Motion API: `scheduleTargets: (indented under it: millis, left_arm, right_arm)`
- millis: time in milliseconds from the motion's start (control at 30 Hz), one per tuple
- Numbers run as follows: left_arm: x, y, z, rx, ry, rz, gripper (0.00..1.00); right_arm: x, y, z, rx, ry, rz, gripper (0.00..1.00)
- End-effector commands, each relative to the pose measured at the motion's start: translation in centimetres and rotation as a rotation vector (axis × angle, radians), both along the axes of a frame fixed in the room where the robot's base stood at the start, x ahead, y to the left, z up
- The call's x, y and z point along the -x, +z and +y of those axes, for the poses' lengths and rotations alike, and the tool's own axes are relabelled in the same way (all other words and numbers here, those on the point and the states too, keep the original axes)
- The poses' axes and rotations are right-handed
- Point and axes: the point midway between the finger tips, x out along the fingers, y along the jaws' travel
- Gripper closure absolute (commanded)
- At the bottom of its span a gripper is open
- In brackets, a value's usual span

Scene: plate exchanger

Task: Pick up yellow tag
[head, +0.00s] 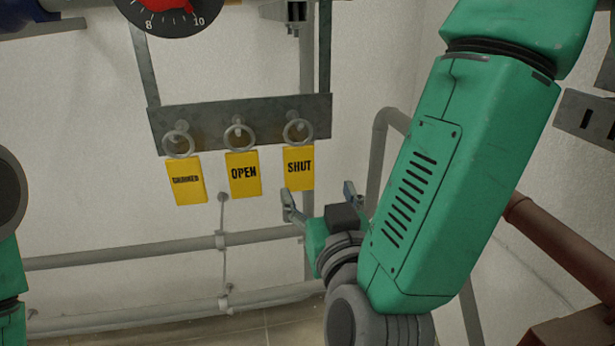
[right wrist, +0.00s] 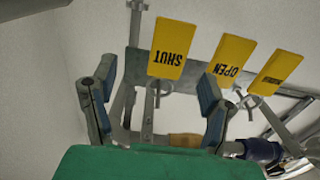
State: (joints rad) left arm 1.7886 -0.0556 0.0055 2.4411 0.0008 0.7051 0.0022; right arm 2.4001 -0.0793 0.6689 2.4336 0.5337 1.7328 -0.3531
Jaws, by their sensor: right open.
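Three yellow tags hang by rings from a grey metal bar (head: 217,112) in the head view. The left tag (head: 187,181) has text too small to read surely, the middle tag (head: 243,174) reads OPEN, and the right tag (head: 300,168) reads SHUT. My right gripper (head: 320,197) is open and empty, just below and right of the SHUT tag. In the right wrist view, the SHUT tag (right wrist: 172,50) appears upside down beyond and between the spread fingers (right wrist: 155,105), apart from them. The OPEN tag (right wrist: 235,60) and the third tag (right wrist: 276,73) are to its right. My left gripper is not visible.
A dial gauge (head: 168,12) is above the bar. Grey pipes (head: 150,249) run along the wall below the tags, and a bent grey pipe (head: 381,135) stands to the right. A brown pipe (head: 560,240) is at far right. The wall space left of the tags is clear.

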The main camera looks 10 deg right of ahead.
Motion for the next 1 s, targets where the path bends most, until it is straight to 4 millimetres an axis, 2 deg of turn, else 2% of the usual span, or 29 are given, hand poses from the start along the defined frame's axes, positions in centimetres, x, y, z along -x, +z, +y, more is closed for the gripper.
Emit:
scheduleTargets:
  millis: [100, 367, 633, 933, 967, 1000]
  left_arm:
    - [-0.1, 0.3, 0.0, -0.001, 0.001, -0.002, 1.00]
    - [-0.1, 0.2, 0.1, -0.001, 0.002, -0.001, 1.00]
    - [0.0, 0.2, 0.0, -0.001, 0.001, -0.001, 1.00]
    - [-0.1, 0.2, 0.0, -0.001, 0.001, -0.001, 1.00]
    - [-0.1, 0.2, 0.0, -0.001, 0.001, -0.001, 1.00]
    - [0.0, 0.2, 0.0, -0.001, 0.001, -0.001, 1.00]
  right_arm:
    - [-2.0, 0.3, 0.4, 0.001, 0.000, -0.001, 0.31]
    - [-3.9, 0.1, -0.1, -0.002, 0.000, 0.000, 0.31]
    - [-7.8, -0.1, -0.6, -0.006, -0.001, 0.000, 0.31]
    - [-8.3, 0.0, 0.2, 0.003, 0.003, 0.000, 0.31]
    - [-8.3, 0.0, 0.2, 0.003, 0.003, 0.000, 0.38]
    - [-8.3, 0.0, 0.2, 0.003, 0.002, 0.000, 0.52]
